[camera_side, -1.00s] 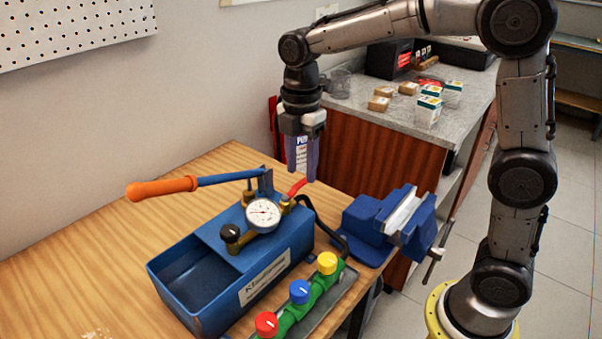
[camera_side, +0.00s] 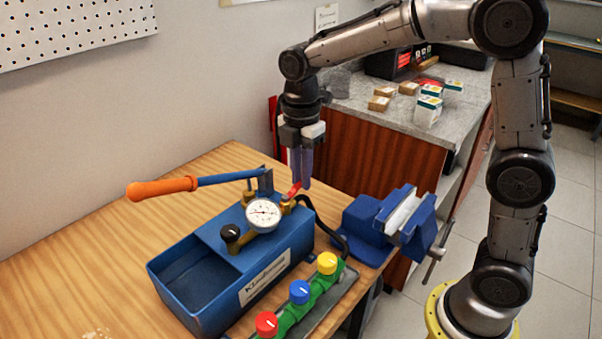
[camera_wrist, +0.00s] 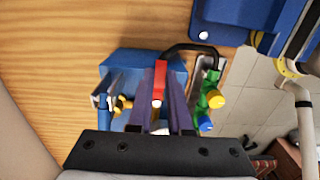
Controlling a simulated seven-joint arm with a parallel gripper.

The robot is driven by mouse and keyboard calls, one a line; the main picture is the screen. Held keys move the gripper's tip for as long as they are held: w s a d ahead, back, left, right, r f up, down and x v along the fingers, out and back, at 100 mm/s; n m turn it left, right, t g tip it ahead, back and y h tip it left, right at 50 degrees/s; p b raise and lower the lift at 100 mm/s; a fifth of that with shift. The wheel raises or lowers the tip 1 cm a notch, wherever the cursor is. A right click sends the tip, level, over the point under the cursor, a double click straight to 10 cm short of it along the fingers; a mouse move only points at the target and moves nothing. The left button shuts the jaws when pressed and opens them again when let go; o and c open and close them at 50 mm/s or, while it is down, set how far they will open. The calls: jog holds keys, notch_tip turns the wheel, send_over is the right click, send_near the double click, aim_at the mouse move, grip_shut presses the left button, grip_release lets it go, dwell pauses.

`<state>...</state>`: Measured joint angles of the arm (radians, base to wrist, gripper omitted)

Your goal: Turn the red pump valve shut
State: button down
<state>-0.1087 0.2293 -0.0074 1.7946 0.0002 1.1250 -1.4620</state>
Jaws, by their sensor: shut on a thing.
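The red pump valve lever (camera_side: 293,191) sits at the right end of the blue test pump (camera_side: 205,295), beside the brass fittings and the gauge. My gripper (camera_side: 301,182) points down at the lever with its fingers shut on it. In the wrist view the red lever (camera_wrist: 160,75) shows between the two purple fingers of my gripper (camera_wrist: 163,103). The fingers hide part of the lever in the side view.
A white pressure gauge (camera_side: 263,214) and the orange pump handle (camera_side: 160,188) stand close by. A green manifold (camera_side: 318,290) with red, blue and yellow knobs lies in front. A blue vise (camera_side: 390,223) stands to the right. The wooden bench (camera_side: 60,270) is bare at left.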

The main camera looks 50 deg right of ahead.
jog(key=shift+s, duration=0.1)
jog(key=s+m, duration=0.1)
jog(key=m, duration=0.1)
jog(key=s+a+m, duration=0.1)
jog(key=m, duration=0.2)
jog(key=s+m, duration=0.1)
jog(key=m, duration=0.2)
jog(key=shift+a, duration=0.15)
jog(key=m, duration=0.1)
jog(key=a+m, duration=0.1)
jog(key=m, duration=0.1)
jog(key=s+m, duration=0.1)
jog(key=m, duration=0.1)
jog(key=shift+s+a, duration=0.1)
jog(key=shift+a, duration=0.2)
jog(key=shift+s+a+r+m, duration=0.1)
jog(key=shift+a+m, duration=0.4)
jog(key=shift+m, duration=0.75)
jog(key=shift+s+a+m, duration=0.1)
jog(key=shift+a+m, duration=0.4)
jog(key=shift+m, duration=0.75)
jog(key=c, duration=0.8)
grip_release()
jog(key=shift+c, duration=0.2)
